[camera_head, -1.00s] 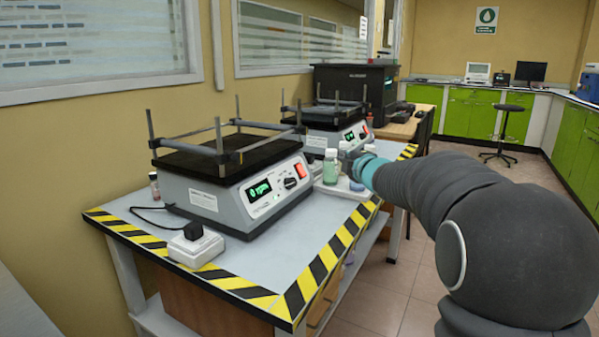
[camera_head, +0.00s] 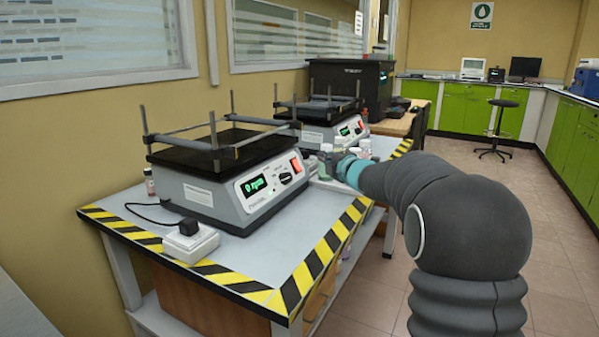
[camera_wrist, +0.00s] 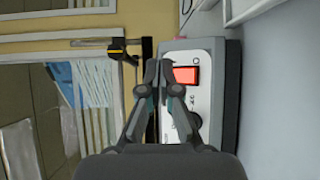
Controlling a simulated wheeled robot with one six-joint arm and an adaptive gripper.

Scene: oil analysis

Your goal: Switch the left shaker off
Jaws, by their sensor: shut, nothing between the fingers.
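The left shaker (camera_head: 226,180) stands on the near part of the table. It has a black platform with a metal rail frame, a green display (camera_head: 253,186) that seems to read 0 rpm, a black knob (camera_head: 286,178) and a red rocker switch (camera_head: 296,165). In the head view my fingers are hard to make out near the bottles at the shaker's right end.
A second shaker (camera_head: 328,128) stands behind to the right. Small bottles (camera_head: 325,160) stand close to my wrist. A power socket (camera_head: 190,242) with a black plug lies at the table's front left. Striped tape (camera_head: 318,258) marks the table edge. Floor is open at right.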

